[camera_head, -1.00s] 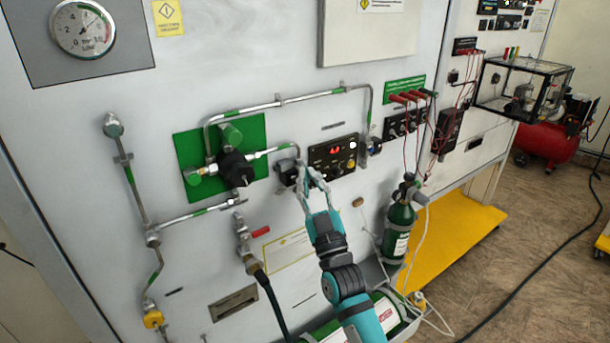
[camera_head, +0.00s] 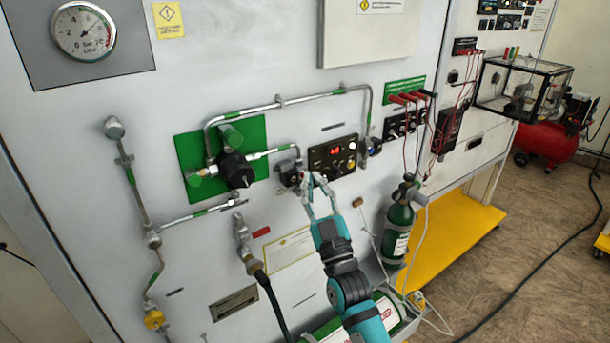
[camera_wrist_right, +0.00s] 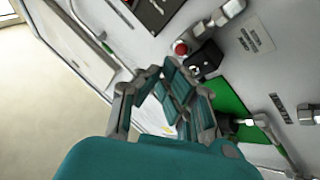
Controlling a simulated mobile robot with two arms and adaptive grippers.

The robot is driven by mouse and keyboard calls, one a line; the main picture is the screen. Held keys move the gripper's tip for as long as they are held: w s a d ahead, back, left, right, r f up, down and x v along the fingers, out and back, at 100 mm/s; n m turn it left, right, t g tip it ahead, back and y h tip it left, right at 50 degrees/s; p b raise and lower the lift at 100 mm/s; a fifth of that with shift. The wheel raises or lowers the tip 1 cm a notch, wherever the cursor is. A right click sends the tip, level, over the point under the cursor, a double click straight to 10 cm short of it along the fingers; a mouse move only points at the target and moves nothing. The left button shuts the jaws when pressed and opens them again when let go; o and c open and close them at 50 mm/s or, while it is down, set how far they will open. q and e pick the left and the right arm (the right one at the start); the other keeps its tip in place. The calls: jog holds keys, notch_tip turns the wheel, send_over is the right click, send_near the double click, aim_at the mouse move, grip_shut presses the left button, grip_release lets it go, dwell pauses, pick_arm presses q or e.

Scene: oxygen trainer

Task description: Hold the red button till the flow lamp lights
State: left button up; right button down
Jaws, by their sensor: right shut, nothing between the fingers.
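The red button (camera_wrist_right: 181,48) shows in the right wrist view, beside a small black box (camera_wrist_right: 205,61) on the wall panel. In the head view I cannot make out the button clearly; the black box (camera_head: 290,173) is left of my right gripper's tips. My right gripper (camera_head: 314,180) is shut and empty, its tips just below the dark control panel (camera_head: 333,157) with a red display. In the right wrist view, the gripper (camera_wrist_right: 172,77) is below the button, and the button is uncovered. I cannot tell which light is the flow lamp. My left gripper is not in view.
A green plate with a black valve (camera_head: 236,169) and metal pipes is to the left. A green cylinder (camera_head: 398,233) stands to the right of my right arm. Red leads (camera_head: 408,98) hang at the upper right. A pressure gauge (camera_head: 83,31) is at the upper left.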

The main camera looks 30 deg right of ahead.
jog(key=s, duration=0.2)
jog(key=s+p, duration=0.1)
jog(key=s, duration=0.2)
jog(key=shift+d, duration=0.2)
dwell(0.6)
